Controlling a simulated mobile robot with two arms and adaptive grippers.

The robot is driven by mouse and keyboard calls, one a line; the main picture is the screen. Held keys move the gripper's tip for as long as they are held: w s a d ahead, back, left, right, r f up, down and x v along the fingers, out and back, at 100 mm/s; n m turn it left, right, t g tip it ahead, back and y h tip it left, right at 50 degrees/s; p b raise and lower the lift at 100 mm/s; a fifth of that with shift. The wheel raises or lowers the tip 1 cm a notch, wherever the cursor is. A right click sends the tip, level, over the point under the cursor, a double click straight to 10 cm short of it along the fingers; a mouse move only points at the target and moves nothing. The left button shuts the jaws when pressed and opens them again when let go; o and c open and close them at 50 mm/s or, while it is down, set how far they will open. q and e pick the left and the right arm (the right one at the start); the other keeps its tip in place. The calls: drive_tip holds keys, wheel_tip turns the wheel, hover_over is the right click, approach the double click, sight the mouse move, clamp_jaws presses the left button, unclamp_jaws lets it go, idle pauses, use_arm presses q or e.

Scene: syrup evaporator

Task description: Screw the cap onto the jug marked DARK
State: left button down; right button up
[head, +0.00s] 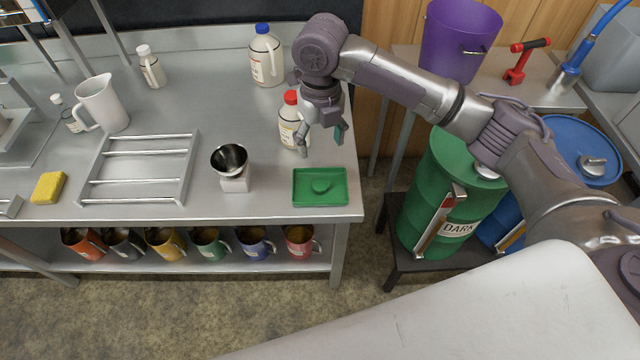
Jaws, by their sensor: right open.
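My right gripper (321,138) is open, pointing down above the right part of the steel table. A white jug with a red cap (290,97) stands upright just left of it, partly hidden by the gripper; I cannot tell whether they touch. Its label (287,132) is too small to read. A second white jug (266,68) with a blue cap stands farther back, its label also unreadable. My left gripper is out of view.
Several mugs sit on the shelf below. A green drum marked DARK (440,190) stands right of the table.

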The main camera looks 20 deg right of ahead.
hover_over(320, 185)
wheel_tip(320, 185, down, 9)
drive_tip(key=shift+w+r, duration=0.1)
drive_tip(key=shift+r, duration=0.05)
drive_tip(key=shift+f, duration=2.6)
drive_tip(key=c, duration=0.8)
